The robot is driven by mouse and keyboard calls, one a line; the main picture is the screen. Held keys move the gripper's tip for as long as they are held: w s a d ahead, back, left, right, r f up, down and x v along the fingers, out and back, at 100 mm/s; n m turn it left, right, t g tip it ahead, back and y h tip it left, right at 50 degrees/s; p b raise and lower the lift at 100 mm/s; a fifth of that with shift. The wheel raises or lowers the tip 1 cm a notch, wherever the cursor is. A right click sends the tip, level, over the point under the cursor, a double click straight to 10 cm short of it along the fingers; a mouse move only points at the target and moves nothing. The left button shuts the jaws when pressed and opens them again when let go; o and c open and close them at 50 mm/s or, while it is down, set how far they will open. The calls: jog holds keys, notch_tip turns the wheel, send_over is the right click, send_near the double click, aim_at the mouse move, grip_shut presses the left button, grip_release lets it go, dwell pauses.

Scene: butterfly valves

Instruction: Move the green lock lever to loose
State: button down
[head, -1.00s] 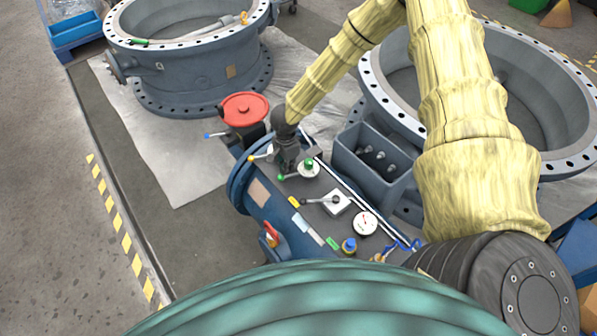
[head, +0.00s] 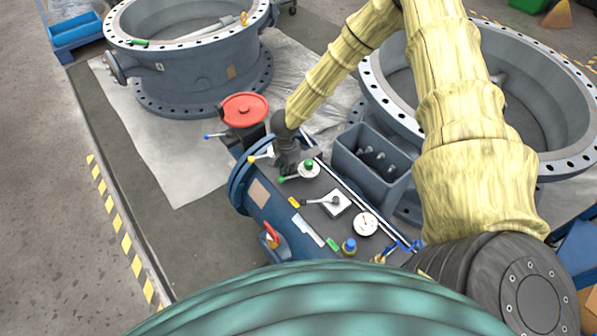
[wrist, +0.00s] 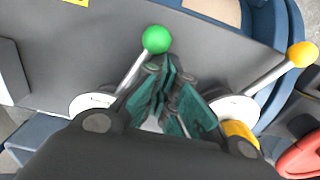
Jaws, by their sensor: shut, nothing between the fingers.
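The green lock lever has a green ball knob (wrist: 157,39) on a metal rod, which runs down-left to a round white plate (wrist: 93,103) in the wrist view. In the head view its green knob (head: 282,179) points left from its pivot on the blue pipe body's grey top. My gripper (wrist: 170,88) is shut and empty. Its fingertips are just right of the green lever's rod, very close to it; I cannot tell if they touch. In the head view my gripper (head: 289,160) is low over the panel, between the green lever and a yellow-knobbed lever (head: 251,159).
The yellow-knobbed lever also shows at right in the wrist view (wrist: 302,54). A red handwheel (head: 245,109) stands behind. A grey box (head: 372,165), a black-handled lever on a white plate (head: 336,203) and a gauge (head: 365,223) are to the right.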

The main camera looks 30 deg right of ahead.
jog(key=shift+s+a, duration=0.35)
jog(key=shift+a, duration=0.05)
jog(key=shift+s, duration=0.2)
